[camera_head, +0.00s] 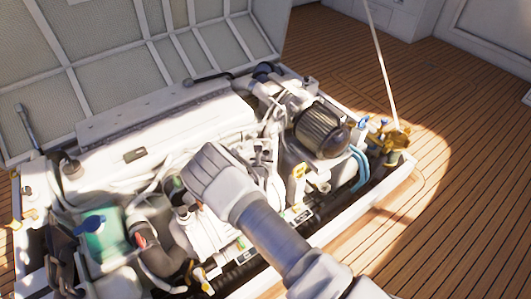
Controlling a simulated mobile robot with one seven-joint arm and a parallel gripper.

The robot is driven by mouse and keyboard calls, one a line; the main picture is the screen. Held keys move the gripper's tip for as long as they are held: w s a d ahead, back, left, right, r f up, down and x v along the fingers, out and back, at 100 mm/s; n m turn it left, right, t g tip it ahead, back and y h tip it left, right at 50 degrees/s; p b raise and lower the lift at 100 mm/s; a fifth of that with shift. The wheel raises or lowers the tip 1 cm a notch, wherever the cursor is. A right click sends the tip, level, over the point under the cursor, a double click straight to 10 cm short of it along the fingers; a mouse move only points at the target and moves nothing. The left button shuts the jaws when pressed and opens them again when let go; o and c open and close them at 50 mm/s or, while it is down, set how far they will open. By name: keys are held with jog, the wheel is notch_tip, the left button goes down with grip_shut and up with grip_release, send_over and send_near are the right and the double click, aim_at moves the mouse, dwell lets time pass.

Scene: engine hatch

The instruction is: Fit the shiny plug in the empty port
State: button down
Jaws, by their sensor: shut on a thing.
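My gripper (200,186) is over the middle of the engine (165,125), reached by my arm from the lower right. Its back faces the camera, and its fingertips are mostly hidden behind the hand. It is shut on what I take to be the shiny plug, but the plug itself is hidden. I cannot make out the empty port; dark round fittings and hoses lie just left of and below the hand. Whether the hand touches the engine cannot be told.
A raised hatch lid (150,45) stands behind the engine. A green tank (105,240) and a dark hose (152,250) crowd the lower left. A ribbed dark filter (320,130) and brass fittings (390,138) are at right. Wooden deck (460,170) lies clear on the right.

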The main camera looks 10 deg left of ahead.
jog(key=shift+f+b, duration=2.05)
jog(key=shift+f, duration=0.55)
jog(key=shift+f, duration=0.4)
jog(key=shift+c, duration=2.2)
grip_release()
jog(key=shift+s, duration=0.15)
jog(key=a+p+v, duration=0.1)
jog(key=p+v, duration=0.4)
jog(key=v, duration=1.2)
jog(key=shift+d+p, duration=0.35)
jog(key=shift+d, duration=0.15)
jog(key=shift+s, duration=0.1)
